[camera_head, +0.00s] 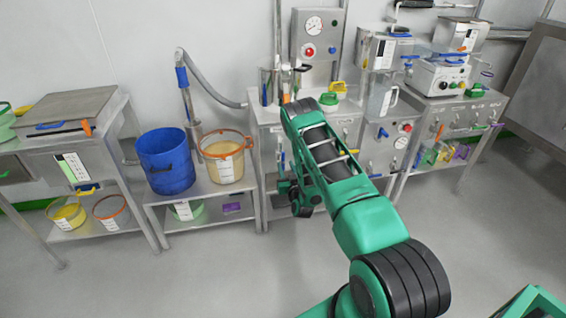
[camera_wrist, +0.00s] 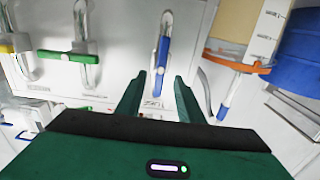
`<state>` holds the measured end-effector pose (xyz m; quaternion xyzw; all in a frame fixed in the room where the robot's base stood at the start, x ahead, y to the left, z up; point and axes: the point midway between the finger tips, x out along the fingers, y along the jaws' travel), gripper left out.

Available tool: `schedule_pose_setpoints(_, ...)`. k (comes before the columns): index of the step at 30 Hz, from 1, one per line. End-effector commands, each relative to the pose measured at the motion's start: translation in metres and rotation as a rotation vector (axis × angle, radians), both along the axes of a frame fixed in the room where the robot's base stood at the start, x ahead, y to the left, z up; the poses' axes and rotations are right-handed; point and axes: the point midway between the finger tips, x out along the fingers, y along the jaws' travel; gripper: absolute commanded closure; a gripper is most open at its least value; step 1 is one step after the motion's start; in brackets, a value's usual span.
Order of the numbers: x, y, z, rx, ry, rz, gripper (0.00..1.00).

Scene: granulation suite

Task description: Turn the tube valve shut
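In the wrist view, a valve with a blue lever (camera_wrist: 162,52) sits on a clear tube on a pale cabinet front. The lever lies along its tube. My gripper (camera_wrist: 156,84) is open, with its two green fingers apart on either side of the lever's near end; I see no contact. A second valve with a green lever (camera_wrist: 66,56), set across its tube, is to the left. A yellow lever (camera_wrist: 6,48) shows at the left edge. In the head view my arm hides part of the cabinet front, and the fingers cannot be made out.
An orange-rimmed container (camera_head: 224,154) and a blue bucket (camera_head: 165,160) stand on a low bench left of the cabinet. A control panel with a gauge (camera_head: 313,24) rises behind. Machines on a steel table (camera_head: 455,115) stand at right.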

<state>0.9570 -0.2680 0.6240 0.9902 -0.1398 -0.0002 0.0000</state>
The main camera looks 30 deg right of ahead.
Motion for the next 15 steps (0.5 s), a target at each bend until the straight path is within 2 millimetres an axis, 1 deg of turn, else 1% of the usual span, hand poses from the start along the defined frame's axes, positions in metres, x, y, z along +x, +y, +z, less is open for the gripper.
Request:
schedule_pose_setpoints(3,0.02,-0.007,0.001,0.001,-0.003,-0.002,0.66)
schedule_pose_setpoints(6,0.033,-0.01,0.001,0.001,-0.002,-0.001,0.66)
schedule_pose_setpoints(10,0.046,-0.013,0.001,0.002,-0.002,0.0,0.66)
schedule_pose_setpoints(15,0.052,-0.015,0.001,0.001,0.0,0.0,0.66)
